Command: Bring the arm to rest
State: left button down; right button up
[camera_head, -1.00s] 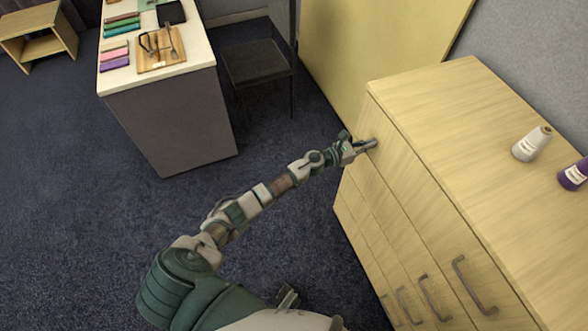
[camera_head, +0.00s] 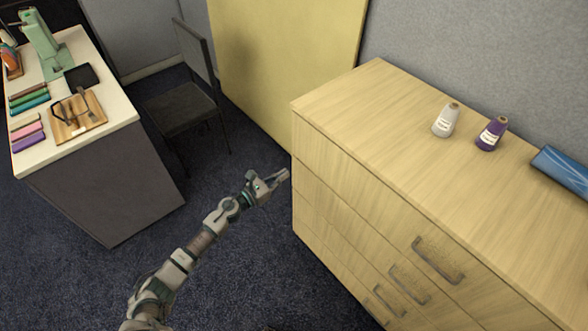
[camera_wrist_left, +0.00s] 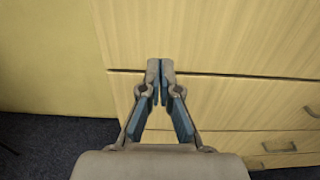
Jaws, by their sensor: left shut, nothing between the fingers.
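My left gripper (camera_head: 284,174) shows in the head view at the end of my outstretched left arm (camera_head: 203,240). It is shut and empty, beside the near left corner of the wooden drawer cabinet (camera_head: 340,155). In the left wrist view the two fingertips (camera_wrist_left: 160,66) meet in front of the cabinet's drawer fronts (camera_wrist_left: 215,40). I cannot tell from the pictures whether the fingertips touch the wood. My right gripper does not show.
A white-topped table (camera_head: 110,120) and a dark chair (camera_head: 185,108) stand left. Dark carpet (camera_head: 240,270) between is clear.

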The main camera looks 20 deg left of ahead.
pick_arm(q)
jog(key=s+a+f+n+g+y+p, duration=0.25)
jog(key=s+f+n+y, duration=0.25)
jog(key=s+f+n, duration=0.6)
jog(key=s+a+f+n+g+y+p, duration=0.1)
jog(key=s+a+f+n+y, duration=0.4)
jog(key=f+n, duration=1)
jog(key=s+d+f+n+g, duration=0.2)
jog(key=s+f+n+g, duration=0.1)
jog(key=s, duration=0.7)
jog(key=s+d+f+n+g+p, duration=0.1)
jog(key=s+d+f+n+g, duration=0.2)
jog(key=s+f+n, duration=0.3)
jog(key=s+d+f+n+g, duration=0.2)
jog(key=s+f+n+g, duration=0.2)
jog(key=s, duration=1)
jog(key=shift+s+d+f+n, duration=0.25)
jog(key=shift+d+n, duration=0.15)
jog(key=shift+n, duration=0.4)
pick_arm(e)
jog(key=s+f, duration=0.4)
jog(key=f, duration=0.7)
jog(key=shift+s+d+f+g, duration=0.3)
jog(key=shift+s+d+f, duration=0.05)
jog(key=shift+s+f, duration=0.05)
pick_arm(q)
jog(key=shift+w, duration=0.1)
